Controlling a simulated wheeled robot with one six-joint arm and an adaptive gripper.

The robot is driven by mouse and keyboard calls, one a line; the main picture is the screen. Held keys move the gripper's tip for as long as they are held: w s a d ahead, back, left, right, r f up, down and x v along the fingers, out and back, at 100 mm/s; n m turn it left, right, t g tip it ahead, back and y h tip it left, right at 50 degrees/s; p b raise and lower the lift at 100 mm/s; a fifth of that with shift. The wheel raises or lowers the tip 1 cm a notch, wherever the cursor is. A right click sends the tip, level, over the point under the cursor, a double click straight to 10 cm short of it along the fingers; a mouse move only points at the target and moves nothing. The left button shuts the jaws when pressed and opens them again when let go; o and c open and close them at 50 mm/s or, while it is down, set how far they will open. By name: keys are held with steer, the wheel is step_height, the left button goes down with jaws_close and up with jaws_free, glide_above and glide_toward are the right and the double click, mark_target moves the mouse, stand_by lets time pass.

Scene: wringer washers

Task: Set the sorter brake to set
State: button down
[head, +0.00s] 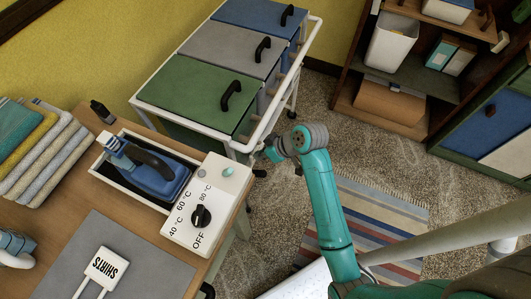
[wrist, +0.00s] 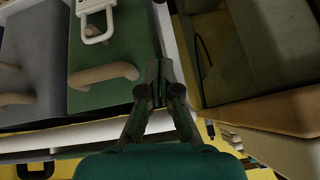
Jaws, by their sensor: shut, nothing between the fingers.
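The sorter (head: 236,149) is a white-framed cart with green, grey and blue lids, each with a black handle, against the yellow wall in the head view. In the wrist view, a green panel (wrist: 125,40) of the sorter with a tan loop handle fills the left middle. My gripper (wrist: 159,68) is shut and empty, beside the green panel's right edge in that view. In the head view my gripper (head: 270,152) is small and partly hidden by my wrist, by the sorter's near right corner. I cannot make out the brake or its setting.
A wooden table (head: 230,219) at the left holds a blue iron (head: 158,178), a dial box (head: 222,184) and folded towels (head: 50,150). A shelf unit (head: 410,119) stands at the right. Carpet and a striped rug (head: 385,205) lie between.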

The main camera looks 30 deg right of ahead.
steer(key=f, duration=0.2)
steer(key=a+f, duration=0.1)
steer(key=f, duration=0.3)
steer(key=shift+w+a+f, duration=0.2)
steer(key=shift+w+f, duration=0.05)
steer(key=shift+f, duration=0.05)
steer(key=shift+s+f, duration=0.25)
steer(key=shift+f, duration=0.1)
steer(key=shift+s+d, duration=0.1)
steer(key=shift+d, duration=0.05)
